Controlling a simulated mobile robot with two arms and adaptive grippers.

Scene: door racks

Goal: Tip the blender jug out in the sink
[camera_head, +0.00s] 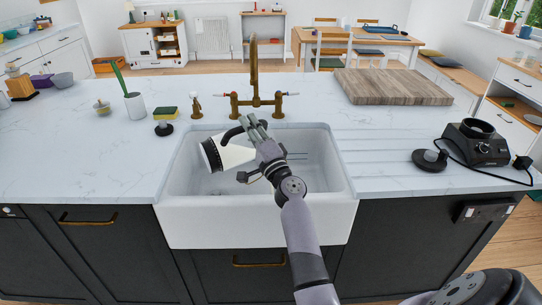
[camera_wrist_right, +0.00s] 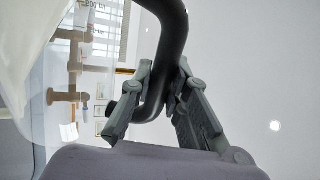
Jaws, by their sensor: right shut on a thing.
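The blender jug (camera_head: 232,154) is pale and see-through, with a black ring at its left end and a black curved handle. It is held tipped nearly onto its side above the white sink (camera_head: 255,222). My right gripper (camera_head: 252,133) is shut on the jug's handle, over the middle of the basin. In the right wrist view the black handle (camera_wrist_right: 172,60) runs between the gripper's fingers (camera_wrist_right: 158,105), with the jug's clear marked wall (camera_wrist_right: 90,70) at left. I cannot tell whether anything is inside the jug. My left gripper is not in view.
A brass tap (camera_head: 255,80) stands behind the sink. The blender base (camera_head: 476,143) and a black lid-like piece (camera_head: 430,159) are on the right counter. A sponge (camera_head: 165,113) and a white pot (camera_head: 134,105) stand at left. A wooden board (camera_head: 393,86) lies behind right.

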